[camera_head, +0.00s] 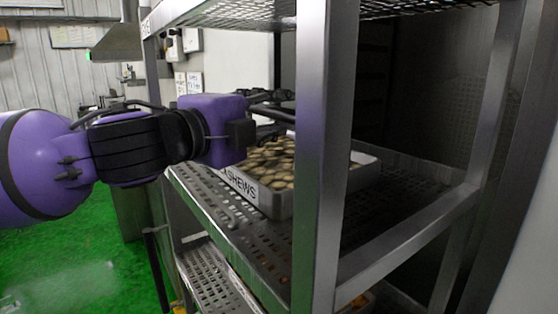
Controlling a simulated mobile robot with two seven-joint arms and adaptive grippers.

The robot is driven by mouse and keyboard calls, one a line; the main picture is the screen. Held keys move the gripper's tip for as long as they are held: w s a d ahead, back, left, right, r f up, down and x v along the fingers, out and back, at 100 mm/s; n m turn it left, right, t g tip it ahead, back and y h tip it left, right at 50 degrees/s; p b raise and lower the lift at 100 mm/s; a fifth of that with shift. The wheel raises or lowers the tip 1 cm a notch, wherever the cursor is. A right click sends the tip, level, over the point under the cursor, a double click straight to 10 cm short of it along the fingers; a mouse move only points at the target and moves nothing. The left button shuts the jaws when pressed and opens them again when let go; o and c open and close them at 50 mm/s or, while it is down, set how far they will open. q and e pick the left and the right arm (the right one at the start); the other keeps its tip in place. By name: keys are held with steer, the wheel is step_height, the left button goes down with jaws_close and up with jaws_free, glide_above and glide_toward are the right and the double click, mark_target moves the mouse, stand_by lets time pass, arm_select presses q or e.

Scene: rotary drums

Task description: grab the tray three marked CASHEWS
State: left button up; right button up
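A white tray (273,205) marked CASHEWS, filled with tan nuts, sits on the middle perforated shelf of a metal rack. The rack's front post hides part of the tray. My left gripper (283,103) reaches in from the left, over the tray's far left part, behind the post's left side. Its dark fingers are partly hidden by its purple body and the post, so I cannot tell whether they are open or touch the tray. My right gripper is not in view.
The metal rack's post (325,150) stands close in front. The perforated shelf (390,205) has bare room right of the tray. A lower shelf (215,280) holds other items, mostly hidden. Green floor (65,265) lies open at the left.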

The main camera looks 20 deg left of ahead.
arm_select(q)
steer(key=shift+w+d, duration=0.3)
steer(key=shift+w, duration=0.25)
steer(key=shift+r, duration=0.1)
jaws_close()
steer(key=shift+r, duration=0.15)
